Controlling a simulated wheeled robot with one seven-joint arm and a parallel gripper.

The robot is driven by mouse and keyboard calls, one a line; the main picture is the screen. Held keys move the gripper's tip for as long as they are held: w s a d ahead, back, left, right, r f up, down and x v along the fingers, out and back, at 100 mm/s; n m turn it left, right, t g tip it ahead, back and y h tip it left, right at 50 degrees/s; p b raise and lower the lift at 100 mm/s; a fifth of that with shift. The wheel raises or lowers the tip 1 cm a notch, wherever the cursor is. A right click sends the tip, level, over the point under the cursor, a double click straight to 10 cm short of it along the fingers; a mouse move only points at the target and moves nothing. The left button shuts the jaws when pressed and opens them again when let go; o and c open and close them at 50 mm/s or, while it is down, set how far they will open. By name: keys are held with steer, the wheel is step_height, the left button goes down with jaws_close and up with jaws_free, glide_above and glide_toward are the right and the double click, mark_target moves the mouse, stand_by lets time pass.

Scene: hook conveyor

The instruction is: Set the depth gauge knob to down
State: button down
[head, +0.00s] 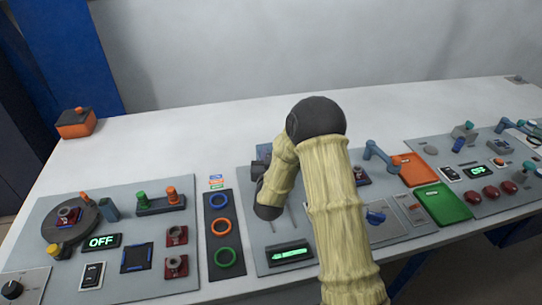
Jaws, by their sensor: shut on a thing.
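My gripper (258,170) is a dark shape at the back left of the middle grey panel (256,232), mostly hidden by my own wrist and arm. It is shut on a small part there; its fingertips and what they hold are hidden. A blue-grey piece (263,151) shows just behind it. I cannot make out the depth gauge knob or which way it points. A dark display with green marks (290,253) sits at the front of this panel.
The left panel holds a round dark dial (70,221), an OFF display (101,241) and red switches. Coloured rings (221,228) lie left of the middle panel. An orange tray (415,171) and green tray (442,205) are at right.

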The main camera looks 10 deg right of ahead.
steer(key=shift+f, duration=0.25)
steer(key=c, duration=1.1)
jaws_free()
steer(key=s+a+p, duration=0.3)
steer(key=s+p, duration=0.3)
steer(key=s, duration=1.1)
steer(key=shift+s, duration=0.1)
